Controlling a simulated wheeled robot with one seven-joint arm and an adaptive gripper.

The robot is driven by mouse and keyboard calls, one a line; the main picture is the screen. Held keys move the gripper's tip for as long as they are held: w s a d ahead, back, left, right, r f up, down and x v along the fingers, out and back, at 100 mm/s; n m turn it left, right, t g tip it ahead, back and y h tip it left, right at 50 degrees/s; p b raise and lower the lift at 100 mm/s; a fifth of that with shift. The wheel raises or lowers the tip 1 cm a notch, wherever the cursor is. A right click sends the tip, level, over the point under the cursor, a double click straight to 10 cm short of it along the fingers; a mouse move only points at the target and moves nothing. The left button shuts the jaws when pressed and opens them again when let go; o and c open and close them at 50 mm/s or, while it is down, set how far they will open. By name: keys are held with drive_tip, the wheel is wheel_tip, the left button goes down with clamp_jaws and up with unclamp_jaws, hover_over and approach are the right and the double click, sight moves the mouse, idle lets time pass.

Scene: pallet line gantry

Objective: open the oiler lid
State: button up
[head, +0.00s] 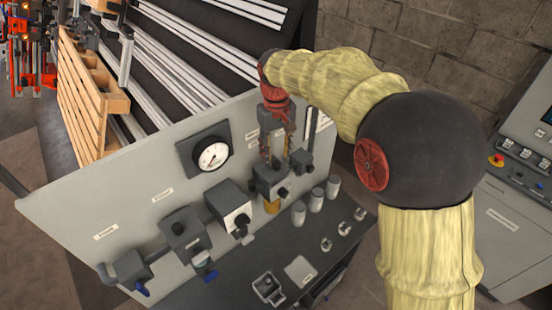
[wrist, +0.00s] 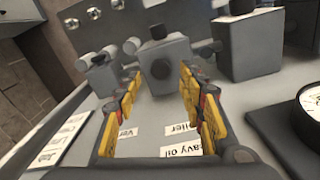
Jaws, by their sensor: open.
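The oiler (head: 268,184) is a grey box on the sloping panel, with an amber bowl (head: 272,206) under it. Labels reading partly "iler" and "heavy oil" lie nearer. My gripper (head: 276,157) is just above the oiler in the head view. Its yellow fingers (wrist: 160,76) are apart with nothing held. I cannot tell whether they touch the oiler. Which part is the lid is unclear.
A pressure gauge (head: 212,156) and a regulator box (head: 229,204) stand to the left of the oiler. A small grey fitting (head: 300,163) is close on its right. Several grey cylinders stand on the dark shelf (head: 240,275) below. A control console (head: 515,215) is at right.

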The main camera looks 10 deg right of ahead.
sight(277, 163)
drive_tip(key=shift+f, duration=1.6)
drive_tip(key=shift+c, duration=0.5)
clamp_jaws()
